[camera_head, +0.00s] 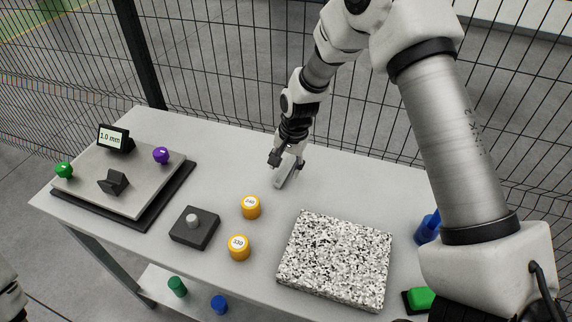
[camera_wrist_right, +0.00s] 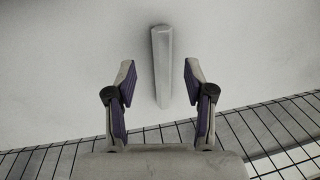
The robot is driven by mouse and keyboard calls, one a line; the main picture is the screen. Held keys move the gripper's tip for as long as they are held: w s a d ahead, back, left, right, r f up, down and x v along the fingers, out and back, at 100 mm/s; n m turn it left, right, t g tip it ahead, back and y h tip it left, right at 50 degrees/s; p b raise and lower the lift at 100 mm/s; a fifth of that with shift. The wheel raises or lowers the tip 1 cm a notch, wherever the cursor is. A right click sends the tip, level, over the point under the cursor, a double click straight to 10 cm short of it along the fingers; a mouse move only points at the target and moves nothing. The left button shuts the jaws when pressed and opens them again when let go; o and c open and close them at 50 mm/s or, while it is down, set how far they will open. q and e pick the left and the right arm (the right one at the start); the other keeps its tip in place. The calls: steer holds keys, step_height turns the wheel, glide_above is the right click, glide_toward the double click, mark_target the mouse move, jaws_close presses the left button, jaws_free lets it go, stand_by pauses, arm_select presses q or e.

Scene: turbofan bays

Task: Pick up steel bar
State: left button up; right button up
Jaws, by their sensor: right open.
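The steel bar (camera_head: 284,181) is a small light grey bar lying on the grey table top, in the table's rear middle. In the wrist view the steel bar (camera_wrist_right: 161,50) stands lengthwise in the picture, with its near end between the fingers. My right gripper (camera_head: 287,160) is open right over the bar and hides part of it from the head camera. In the wrist view the open fingers of the right gripper (camera_wrist_right: 158,72) are on either side of the bar, with gaps on both sides. The left gripper does not show.
A dark block (camera_head: 195,228) and a raised plate (camera_head: 128,180) are left. A wire fence (camera_head: 215,60) runs close behind the table.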

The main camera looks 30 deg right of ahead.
mark_target(283, 173)
steer(key=f, duration=0.1)
steer(key=w+f, duration=0.1)
steer(key=f, duration=0.2)
steer(key=shift+w+d, duration=0.15)
steer(key=shift+w, duration=0.2)
steer(key=shift+s+r, duration=0.2)
steer(key=shift+s, duration=0.1)
steer(key=shift+c, duration=0.7)
steer(key=shift+a, duration=0.2)
steer(key=c, duration=0.6)
jaws_close()
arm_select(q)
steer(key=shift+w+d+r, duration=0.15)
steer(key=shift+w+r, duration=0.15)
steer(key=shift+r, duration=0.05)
arm_select(e)
steer(key=shift+w+r, duration=0.1)
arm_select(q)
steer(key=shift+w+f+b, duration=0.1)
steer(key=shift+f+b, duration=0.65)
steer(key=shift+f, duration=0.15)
arm_select(e)
step_height(283, 173, up, 10)
